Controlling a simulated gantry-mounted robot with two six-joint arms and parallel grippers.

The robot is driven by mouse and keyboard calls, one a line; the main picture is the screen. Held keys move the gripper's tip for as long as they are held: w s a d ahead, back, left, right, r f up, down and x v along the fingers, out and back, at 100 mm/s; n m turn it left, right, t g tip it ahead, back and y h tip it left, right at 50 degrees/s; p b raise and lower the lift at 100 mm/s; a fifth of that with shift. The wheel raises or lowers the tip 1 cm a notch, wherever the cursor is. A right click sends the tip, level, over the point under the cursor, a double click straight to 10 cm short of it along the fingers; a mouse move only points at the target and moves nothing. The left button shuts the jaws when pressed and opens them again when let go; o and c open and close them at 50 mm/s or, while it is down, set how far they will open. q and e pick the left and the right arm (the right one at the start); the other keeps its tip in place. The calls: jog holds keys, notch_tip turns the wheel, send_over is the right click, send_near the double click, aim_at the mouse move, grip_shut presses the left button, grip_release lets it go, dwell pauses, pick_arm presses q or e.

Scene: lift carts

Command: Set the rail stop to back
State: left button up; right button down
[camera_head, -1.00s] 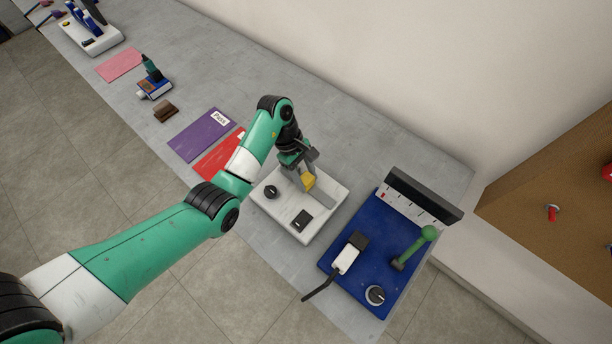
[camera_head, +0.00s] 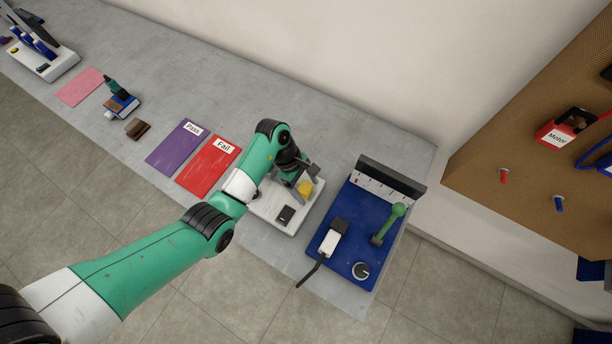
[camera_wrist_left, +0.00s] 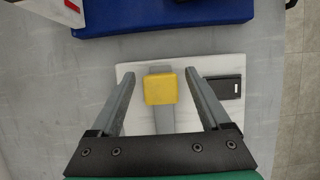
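The rail stop is a yellow block (camera_head: 305,188) on a grey rail (camera_wrist_left: 165,120) fixed to a white base plate (camera_head: 266,217). The yellow block also shows in the left wrist view (camera_wrist_left: 159,89). My left gripper (camera_head: 299,186) is over the plate at the block. In the left wrist view its two fingers (camera_wrist_left: 160,75) are apart, one on each side of the block, with a gap on both sides. Whether the fingertips reach down to the block's height is hard to tell. My right gripper is in neither view.
A dark switch (camera_head: 286,214) sits on the white plate. Right of it stands a blue board (camera_head: 346,262) with a green lever (camera_head: 391,222), a knob (camera_head: 360,270) and a raised scale panel. Red (camera_head: 206,172) and purple (camera_head: 172,152) mats lie left.

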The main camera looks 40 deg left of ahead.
pick_arm(q)
jog(key=shift+a, duration=0.1)
jog(key=p+v, duration=0.4)
jog(key=v, duration=0.7)
jog(key=shift+r, duration=0.25)
jog(key=shift+a, duration=0.1)
